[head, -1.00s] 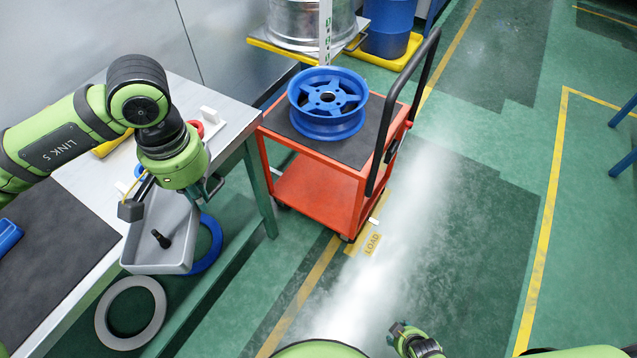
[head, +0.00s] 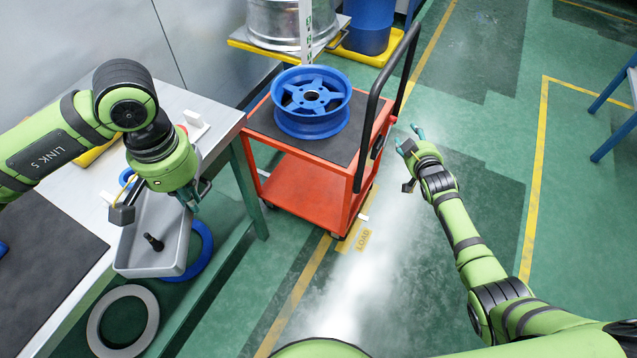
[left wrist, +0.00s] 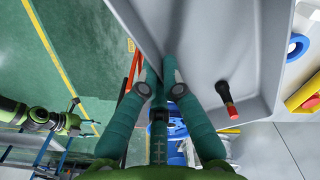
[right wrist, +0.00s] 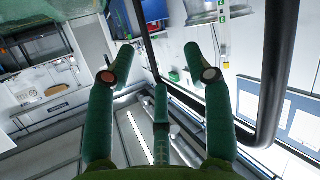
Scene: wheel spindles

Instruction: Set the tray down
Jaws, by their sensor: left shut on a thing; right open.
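The grey tray (head: 180,225) shows in the head view at the front edge of the workbench, partly overhanging the floor side. A small black-handled part (head: 153,242) lies in it; the left wrist view shows this part with a red end (left wrist: 231,108). My left gripper (head: 190,196) is shut on the tray's side wall, and in the left wrist view its fingers (left wrist: 159,80) pinch that wall (left wrist: 140,25). I cannot tell whether the tray's underside touches anything. My right gripper (head: 410,140) is open and empty, right of the red cart's handle.
The red cart (head: 305,195) carries a blue wheel (head: 311,102) on its dark top. The steel workbench (head: 75,205) has a dark mat (head: 45,265). A blue ring (head: 203,250) and a grey ring (head: 97,325) are low beside the bench.

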